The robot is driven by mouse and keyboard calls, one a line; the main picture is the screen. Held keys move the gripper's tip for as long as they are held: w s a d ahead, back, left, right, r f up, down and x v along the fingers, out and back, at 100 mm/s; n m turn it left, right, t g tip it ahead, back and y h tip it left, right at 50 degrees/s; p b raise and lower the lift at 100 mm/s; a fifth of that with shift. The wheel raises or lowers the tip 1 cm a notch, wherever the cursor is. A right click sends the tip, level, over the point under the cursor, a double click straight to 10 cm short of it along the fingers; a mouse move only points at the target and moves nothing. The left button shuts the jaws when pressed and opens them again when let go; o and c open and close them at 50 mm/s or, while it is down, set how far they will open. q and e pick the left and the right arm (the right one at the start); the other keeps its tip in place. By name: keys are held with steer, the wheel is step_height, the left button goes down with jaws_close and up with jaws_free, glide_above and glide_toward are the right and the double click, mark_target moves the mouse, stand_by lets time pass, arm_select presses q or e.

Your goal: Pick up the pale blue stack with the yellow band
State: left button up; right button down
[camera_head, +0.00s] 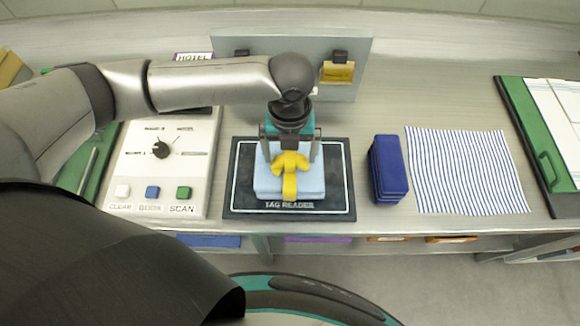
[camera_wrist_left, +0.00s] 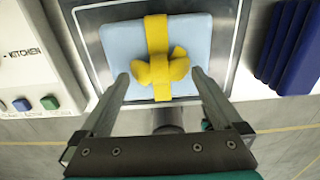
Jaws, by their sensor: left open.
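The pale blue stack (camera_head: 262,186) lies on the dark tag reader pad (camera_head: 336,203), with a yellow band (camera_head: 289,184) tied in a knot on top. The stack also shows in the left wrist view (camera_wrist_left: 122,45), with its yellow band (camera_wrist_left: 157,38). My left gripper (camera_head: 291,158) is open and points down over the stack, its fingers apart on either side of the knot. In the left wrist view the left gripper's fingertips (camera_wrist_left: 160,76) flank the yellow knot. I cannot tell whether they touch the stack. My right gripper is not in view.
A dark blue stack (camera_head: 388,168) stands right of the pad, beside a striped cloth (camera_head: 467,170). A white control panel (camera_head: 160,165) with a knob and buttons is on the left. A grey upright board (camera_head: 300,60) with a yellow tag stands behind. A green board (camera_head: 535,130) is far right.

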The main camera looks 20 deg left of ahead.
arm_select(q)
steer(key=shift+f, duration=0.7)
steer(key=shift+w+r, duration=0.1)
steer(key=shift+r, duration=0.05)
jaws_close()
